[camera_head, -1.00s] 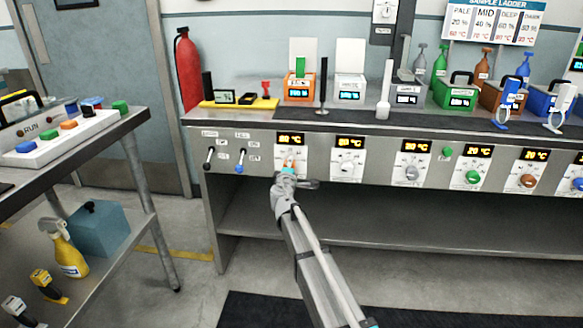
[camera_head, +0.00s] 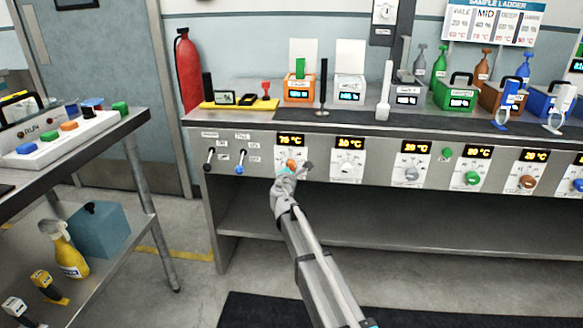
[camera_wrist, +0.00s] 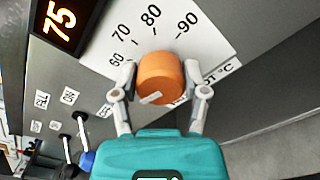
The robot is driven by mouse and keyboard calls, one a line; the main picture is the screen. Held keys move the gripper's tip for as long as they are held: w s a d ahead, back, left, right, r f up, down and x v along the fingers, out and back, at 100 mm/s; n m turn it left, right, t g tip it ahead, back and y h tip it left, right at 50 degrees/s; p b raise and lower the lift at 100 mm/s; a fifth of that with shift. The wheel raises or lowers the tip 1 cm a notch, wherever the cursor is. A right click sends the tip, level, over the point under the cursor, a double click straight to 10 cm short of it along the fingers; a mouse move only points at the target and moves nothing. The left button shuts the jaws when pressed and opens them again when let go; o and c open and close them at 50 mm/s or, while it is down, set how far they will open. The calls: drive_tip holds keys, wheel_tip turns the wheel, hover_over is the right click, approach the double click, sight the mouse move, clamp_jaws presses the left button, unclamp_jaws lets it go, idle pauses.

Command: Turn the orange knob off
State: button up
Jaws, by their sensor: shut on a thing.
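The orange knob (camera_wrist: 158,76) sits on a white dial plate (camera_wrist: 240,25) marked 60, 70, 80 and 90. My gripper (camera_wrist: 160,92) has one finger on each side of the knob and is shut on it. A pale mark shows on the knob's face, toward the lower left in the wrist view. The display (camera_wrist: 62,18) beside the dial reads 75. In the head view the orange knob (camera_head: 291,165) is partly hidden by my gripper (camera_head: 288,172), and its display (camera_head: 291,140) is lit above it.
Two levers, one black-tipped (camera_head: 208,160) and one blue-tipped (camera_head: 239,163), stand left of the dial. A row of other knobs, including a white one (camera_head: 346,169) and a green one (camera_head: 473,178), runs to the right. A side table (camera_head: 140,118) stands at the left.

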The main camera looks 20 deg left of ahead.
drive_tip(key=shift+n, duration=0.3)
drive_tip(key=o, duration=1.1)
drive_tip(key=shift+o, duration=0.2)
drive_tip(key=v, duration=1.2)
